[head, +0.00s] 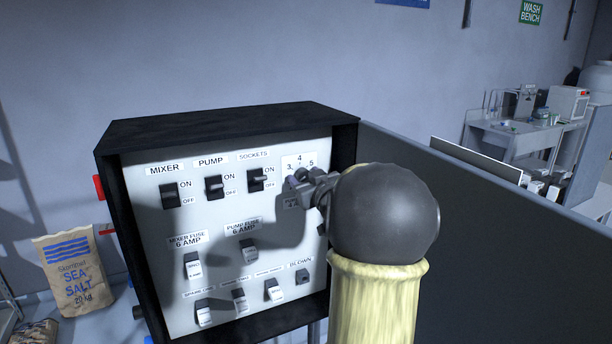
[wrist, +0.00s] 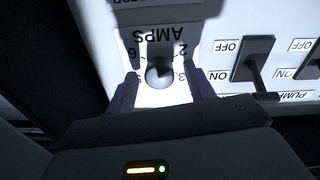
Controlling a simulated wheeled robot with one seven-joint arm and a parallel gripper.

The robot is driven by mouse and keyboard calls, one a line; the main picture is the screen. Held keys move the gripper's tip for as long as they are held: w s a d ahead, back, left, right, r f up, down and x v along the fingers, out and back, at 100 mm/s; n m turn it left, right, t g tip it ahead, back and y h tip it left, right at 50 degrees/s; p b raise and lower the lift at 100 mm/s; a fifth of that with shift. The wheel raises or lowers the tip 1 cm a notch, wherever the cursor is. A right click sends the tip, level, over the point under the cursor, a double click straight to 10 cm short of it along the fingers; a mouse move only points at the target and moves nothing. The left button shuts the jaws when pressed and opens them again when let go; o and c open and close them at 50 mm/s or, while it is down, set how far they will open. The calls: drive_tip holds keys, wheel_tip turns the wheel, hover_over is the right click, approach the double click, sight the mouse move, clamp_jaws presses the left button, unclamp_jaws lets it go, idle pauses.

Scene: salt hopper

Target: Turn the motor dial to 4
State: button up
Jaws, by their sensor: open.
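The motor dial is a small round dark knob (wrist: 159,73), seen upside down in the wrist view on a brightly lit white plate marked AMPS. The numbers 2, 3 and 6 show around it; others are hidden or blurred. My gripper (wrist: 163,82) is open, with one finger on each side of the knob; I cannot tell whether they touch it. In the head view my gripper (head: 303,187) is at the panel's upper right and covers most of the dial. The dial plate (head: 299,160) shows 3, 4 and 5 above it. The knob's pointer direction is unclear.
The white panel (head: 215,270) sits in a black box frame (head: 225,122). Mixer (head: 169,193), pump (head: 214,187) and sockets (head: 256,180) switches are left of the dial, with several fuses below.

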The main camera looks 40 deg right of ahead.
drive_tip(key=c, duration=1)
drive_tip(key=shift+o, duration=0.2)
